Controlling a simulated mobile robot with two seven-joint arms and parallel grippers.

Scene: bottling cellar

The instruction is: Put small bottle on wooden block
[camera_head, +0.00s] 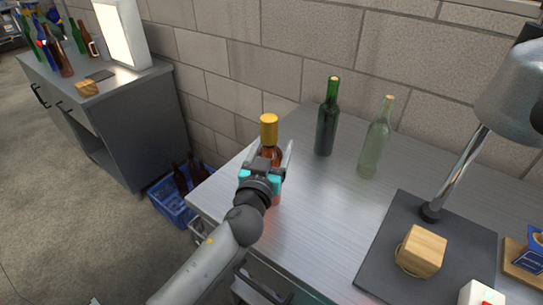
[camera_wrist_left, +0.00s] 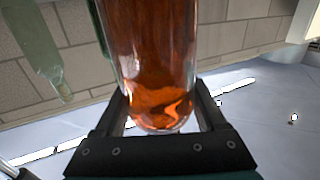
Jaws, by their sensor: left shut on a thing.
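The small bottle (camera_head: 269,133) is amber with a yellow cap and stands roughly upright at the left part of the steel table. My left gripper (camera_head: 264,167) is shut on it below the cap and hides much of its body. Whether its base touches the table is hard to tell. In the left wrist view the amber glass (camera_wrist_left: 157,65) sits between the two fingers (camera_wrist_left: 160,125). A wooden block (camera_head: 422,252) lies on a dark mat (camera_head: 385,264) at the right of the table, clear on top. My right gripper is not in view.
A dark green bottle (camera_head: 327,120) and a pale clear bottle (camera_head: 376,140) stand behind, near the wall. A lamp (camera_head: 455,175) rises from the mat behind the block. Another wooden block (camera_head: 87,88) is on the left cabinet (camera_head: 110,110). The table's middle is free.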

